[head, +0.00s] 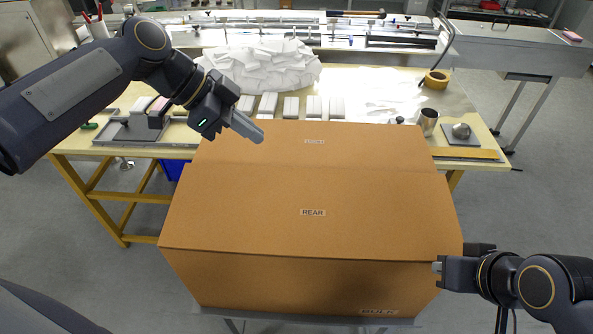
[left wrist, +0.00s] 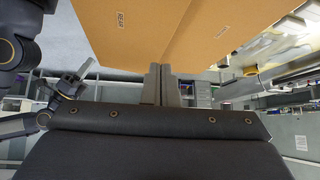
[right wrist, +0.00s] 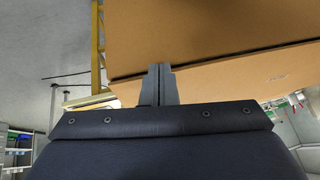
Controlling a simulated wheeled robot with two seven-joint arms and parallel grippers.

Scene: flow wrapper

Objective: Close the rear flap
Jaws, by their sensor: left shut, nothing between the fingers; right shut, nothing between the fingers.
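A large cardboard box (head: 310,285) stands in front of me. Its rear flap (head: 250,215), labelled REAR, lies across the near part of the top, flat or nearly flat. A seam separates it from the far flap (head: 370,145), whose label is too small to read. The rear flap also shows in the left wrist view (left wrist: 105,35). My left gripper (head: 258,136) is shut and empty, over the far left part of the top. My right gripper (head: 437,267) is shut and empty at the box's near right corner; whether it touches is unclear.
A worktable (head: 75,140) stands behind the box, with white packets (head: 291,107), a white heap (head: 262,65), a tape roll (head: 436,79) and a metal cup (head: 428,122). A long machine (head: 300,30) runs along the back. Floor is free at both sides.

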